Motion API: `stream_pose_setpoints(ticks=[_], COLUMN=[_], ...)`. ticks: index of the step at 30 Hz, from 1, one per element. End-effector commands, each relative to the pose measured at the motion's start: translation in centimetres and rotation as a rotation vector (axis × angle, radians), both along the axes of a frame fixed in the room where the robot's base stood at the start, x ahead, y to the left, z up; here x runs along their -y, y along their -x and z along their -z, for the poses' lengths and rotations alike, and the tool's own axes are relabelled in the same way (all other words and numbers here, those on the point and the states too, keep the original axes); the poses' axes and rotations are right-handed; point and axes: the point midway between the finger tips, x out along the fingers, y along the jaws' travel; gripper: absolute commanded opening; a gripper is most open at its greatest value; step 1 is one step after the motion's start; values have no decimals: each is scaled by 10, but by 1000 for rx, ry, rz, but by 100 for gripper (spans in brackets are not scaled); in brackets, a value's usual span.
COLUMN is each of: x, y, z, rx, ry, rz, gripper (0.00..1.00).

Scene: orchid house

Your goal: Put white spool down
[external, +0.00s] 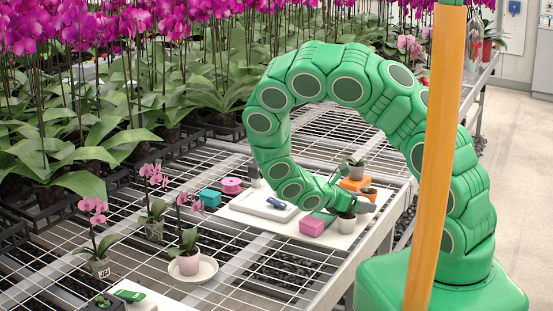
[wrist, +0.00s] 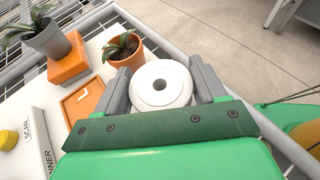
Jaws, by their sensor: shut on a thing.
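The white spool (wrist: 161,78) is a round white disc with a dark centre hole. It sits between the two grey fingers of my gripper (wrist: 162,88) in the wrist view, with a finger against each side. My gripper is shut on it. In the external view my gripper (external: 364,208) is low over the right end of the white board (external: 334,237), by the bench's front edge.
A terracotta pot (wrist: 124,54) with a small plant is just left of the spool. An orange block (wrist: 68,62) bears a grey plant pot (wrist: 48,40). An orange square (wrist: 82,103) lies nearby.

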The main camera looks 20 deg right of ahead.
Motion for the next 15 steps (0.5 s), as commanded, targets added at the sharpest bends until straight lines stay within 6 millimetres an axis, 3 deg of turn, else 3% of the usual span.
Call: stream_pose_setpoints(ticks=[14, 15], x=[-1, -1], y=[2, 2], z=[13, 14], rx=[-2, -3], ry=[-9, -10], rz=[4, 4], gripper=[41, 73])
